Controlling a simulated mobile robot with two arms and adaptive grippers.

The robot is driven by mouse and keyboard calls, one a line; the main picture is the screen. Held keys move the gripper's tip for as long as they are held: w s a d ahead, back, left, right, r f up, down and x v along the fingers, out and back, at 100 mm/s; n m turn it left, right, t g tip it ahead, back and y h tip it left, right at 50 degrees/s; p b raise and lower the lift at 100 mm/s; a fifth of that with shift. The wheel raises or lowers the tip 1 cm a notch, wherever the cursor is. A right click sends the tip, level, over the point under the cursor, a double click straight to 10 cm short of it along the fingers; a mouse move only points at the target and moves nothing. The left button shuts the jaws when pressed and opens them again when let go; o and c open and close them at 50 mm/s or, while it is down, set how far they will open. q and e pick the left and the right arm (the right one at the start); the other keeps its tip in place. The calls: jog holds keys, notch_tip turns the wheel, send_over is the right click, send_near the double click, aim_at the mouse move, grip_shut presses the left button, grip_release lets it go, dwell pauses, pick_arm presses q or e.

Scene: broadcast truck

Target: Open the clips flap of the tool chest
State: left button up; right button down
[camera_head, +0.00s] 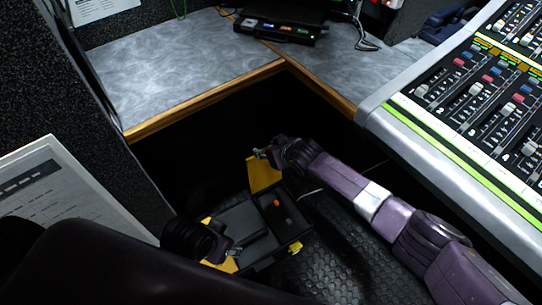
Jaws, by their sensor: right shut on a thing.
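The tool chest (266,263) is a dark box on the floor, with yellow flaps and open compartments. A yellow flap (264,176) stands raised at its far side; I cannot read any label that marks it as the clips flap. My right gripper (262,153) is shut on the top edge of this flap. My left gripper (228,251) is low at the chest's left side, beside another yellow part (222,263). The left fingers are dark and partly hidden, so their opening is unclear. A small orange item (276,202) lies in the right compartment.
A grey desk (190,62) with a wooden edge runs above and behind the chest. A mixing console (480,100) juts in at the right over my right arm. Dark textured floor (335,245) is clear right of the chest.

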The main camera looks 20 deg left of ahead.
pick_arm(q)
jog(key=shift+b+v, duration=0.4)
jog(key=shift+v, duration=1.75)
pick_arm(e)
jog(key=shift+w+a+r, duration=0.5)
jog(key=shift+w+a, duration=0.2)
jog(key=shift+a, duration=0.15)
pick_arm(q)
jog(key=shift+w+a, duration=0.1)
jog(key=shift+w, duration=0.05)
pick_arm(e)
jog(key=c, duration=1.3)
grip_release()
jog(key=shift+o, duration=0.2)
jog(key=shift+s+d+f, duration=0.1)
jog(key=shift+d+f, duration=0.05)
jog(key=shift+f, duration=0.05)
jog(key=shift+d, duration=0.1)
jog(key=v, duration=1.2)
jog(key=shift+a+r, duration=0.2)
